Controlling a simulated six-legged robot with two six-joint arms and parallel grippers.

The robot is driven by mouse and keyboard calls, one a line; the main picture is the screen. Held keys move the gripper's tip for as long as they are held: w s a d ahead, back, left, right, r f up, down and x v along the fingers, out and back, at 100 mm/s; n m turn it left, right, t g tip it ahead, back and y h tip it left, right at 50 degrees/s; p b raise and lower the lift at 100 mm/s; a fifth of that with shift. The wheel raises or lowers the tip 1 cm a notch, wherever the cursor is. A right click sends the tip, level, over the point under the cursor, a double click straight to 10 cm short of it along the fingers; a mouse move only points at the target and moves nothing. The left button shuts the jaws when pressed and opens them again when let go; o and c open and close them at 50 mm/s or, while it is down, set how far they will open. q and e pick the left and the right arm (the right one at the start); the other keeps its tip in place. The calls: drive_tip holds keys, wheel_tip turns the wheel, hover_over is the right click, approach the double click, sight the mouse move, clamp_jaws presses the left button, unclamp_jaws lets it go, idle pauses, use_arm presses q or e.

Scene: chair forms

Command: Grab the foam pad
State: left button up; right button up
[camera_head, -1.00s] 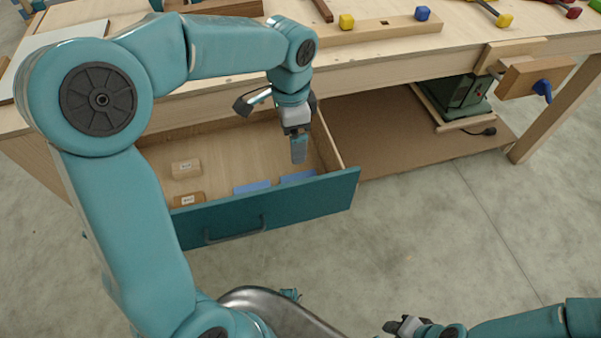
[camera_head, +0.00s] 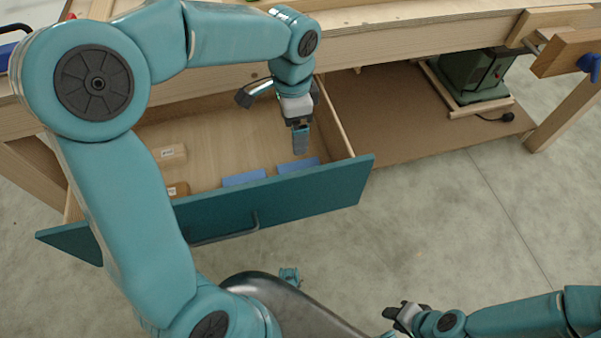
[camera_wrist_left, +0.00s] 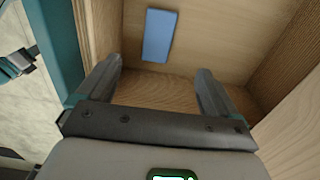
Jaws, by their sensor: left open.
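Two flat blue pads (camera_head: 298,165) (camera_head: 244,177) lie in the open drawer just behind its teal front (camera_head: 290,205). My left gripper (camera_head: 300,140) points down over the right part of the drawer, close behind the right pad in the head view. The left wrist view shows my left gripper (camera_wrist_left: 158,72) with its fingers spread and nothing between them. One blue pad (camera_wrist_left: 159,35) lies beyond the fingertips on the drawer floor, apart from them. My right gripper (camera_head: 400,315) is low at the right, over the floor, too small to read.
Two tan labelled blocks (camera_head: 170,155) (camera_head: 178,190) lie at the drawer's left. Its wooden right wall (camera_head: 335,115) stands beside my left gripper. The workbench edge (camera_head: 400,30) is above and behind. A green machine (camera_head: 470,75) sits on the lower shelf.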

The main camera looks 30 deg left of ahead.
use_arm(q)
drive_tip(key=b, duration=0.3)
hover_over(293, 168)
drive_tip(key=f, duration=1)
drive_tip(key=shift+s+d+f, duration=0.2)
drive_tip(key=shift+s+d, duration=0.05)
drive_tip(key=shift+d, duration=0.1)
wheel_tip(293, 168, down, 5)
drive_tip(key=b, duration=0.2)
drive_tip(key=shift+s+a+f+b, duration=0.1)
drive_tip(key=shift+s+b, duration=0.05)
drive_tip(key=shift+b, duration=0.25)
drive_tip(key=c, duration=1.1)
